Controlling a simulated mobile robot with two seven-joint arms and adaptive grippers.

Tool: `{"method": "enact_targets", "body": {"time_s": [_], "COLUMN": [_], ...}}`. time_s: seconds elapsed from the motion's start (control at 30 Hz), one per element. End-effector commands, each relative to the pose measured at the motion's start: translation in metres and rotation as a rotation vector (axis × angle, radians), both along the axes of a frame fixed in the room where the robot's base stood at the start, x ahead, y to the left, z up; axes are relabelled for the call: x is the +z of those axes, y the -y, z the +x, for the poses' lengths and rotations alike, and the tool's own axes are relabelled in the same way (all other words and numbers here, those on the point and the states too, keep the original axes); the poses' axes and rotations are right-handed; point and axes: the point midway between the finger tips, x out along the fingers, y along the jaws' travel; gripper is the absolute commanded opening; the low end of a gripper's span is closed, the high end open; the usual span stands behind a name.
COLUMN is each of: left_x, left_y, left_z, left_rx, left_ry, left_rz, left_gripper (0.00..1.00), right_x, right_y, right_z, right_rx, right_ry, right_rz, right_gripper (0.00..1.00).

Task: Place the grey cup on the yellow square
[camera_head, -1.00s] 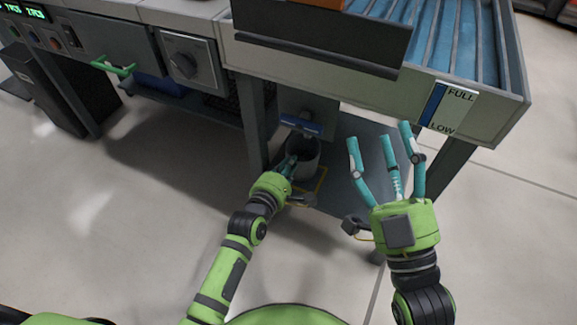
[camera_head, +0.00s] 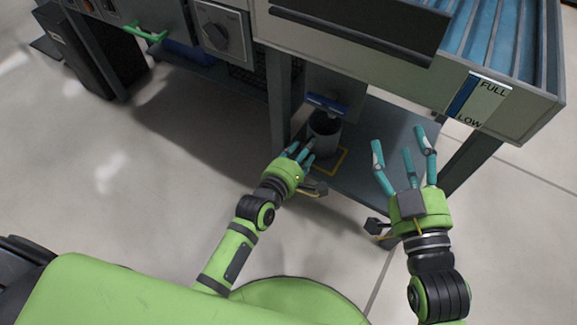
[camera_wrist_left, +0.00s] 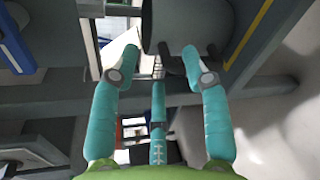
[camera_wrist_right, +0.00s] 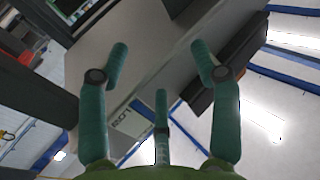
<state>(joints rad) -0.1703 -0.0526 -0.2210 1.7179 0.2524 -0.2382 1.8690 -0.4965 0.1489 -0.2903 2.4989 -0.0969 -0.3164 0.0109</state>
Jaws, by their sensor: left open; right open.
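The grey cup (camera_head: 324,133) stands upright on the low shelf under the machine, below a blue-handled part. The yellow square (camera_head: 342,160) is an outline on that shelf, showing beside and in front of the cup; how much of it the cup covers I cannot tell. My left gripper (camera_head: 300,150) is open and empty, just left of and in front of the cup, with its fingers pointing at it. In the left wrist view the cup (camera_wrist_left: 188,25) lies just beyond the fingertips, apart from the palm. My right gripper (camera_head: 405,150) is open and empty, raised at the right.
The shelf (camera_head: 385,150) has bare room right of the cup. A table leg (camera_head: 280,105) stands close left of the cup. The machine's edge with a FULL/LOW gauge (camera_head: 478,100) overhangs above. A green handle (camera_head: 146,33) is at the upper left.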

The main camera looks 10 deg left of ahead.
Motion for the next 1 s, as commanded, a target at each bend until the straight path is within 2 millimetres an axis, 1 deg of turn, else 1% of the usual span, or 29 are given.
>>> {"method": "enact_targets", "body": {"time_s": [0.03, 0.13, 0.27, 0.4, 0.5, 0.6, 0.7, 0.83, 0.87, 0.93, 0.97, 1.0], "left_x": [0.003, 0.006, 0.009, 0.014, 0.016, 0.018, 0.019, 0.021, 0.022, 0.025, 0.027, 0.029], "left_y": [-0.002, -0.005, -0.010, -0.015, -0.018, -0.021, -0.022, -0.023, -0.023, -0.023, -0.023, -0.024], "left_z": [-0.007, -0.019, -0.034, -0.051, -0.062, -0.070, -0.076, -0.080, -0.081, -0.083, -0.085, -0.088], "left_rx": [0.000, 0.000, -0.001, -0.001, -0.001, -0.001, -0.001, -0.011, -0.021, -0.062, -0.088, -0.130], "left_ry": [-0.001, -0.002, -0.003, -0.003, -0.004, -0.002, -0.001, 0.004, 0.007, 0.021, 0.029, 0.042], "left_rz": [0.000, 0.001, 0.001, 0.002, 0.000, 0.000, 0.001, 0.027, 0.056, 0.167, 0.238, 0.350], "left_gripper": [0.47, 0.47, 0.47, 0.47, 0.47, 0.47, 0.47, 0.47, 0.47, 0.47, 0.47, 0.47], "right_x": [-0.010, -0.034, -0.064, -0.094, -0.112, -0.125, -0.134, -0.139, -0.140, -0.141, -0.141, -0.141], "right_y": [0.004, 0.011, 0.021, 0.033, 0.039, 0.045, 0.049, 0.052, 0.052, 0.052, 0.052, 0.052], "right_z": [0.001, 0.001, -0.003, -0.014, -0.024, -0.033, -0.040, -0.044, -0.044, -0.045, -0.045, -0.045], "right_rx": [-0.011, -0.030, -0.055, -0.079, -0.092, -0.102, -0.109, -0.113, -0.113, -0.115, -0.115, -0.115], "right_ry": [-0.061, -0.182, -0.340, -0.502, -0.603, -0.682, -0.735, -0.769, -0.771, -0.774, -0.775, -0.774], "right_rz": [-0.015, -0.045, -0.083, -0.121, -0.143, -0.159, -0.170, -0.177, -0.178, -0.179, -0.179, -0.179], "right_gripper": [0.64, 0.64, 0.64, 0.64, 0.64, 0.64, 0.64, 0.64, 0.64, 0.64, 0.64, 0.64]}}
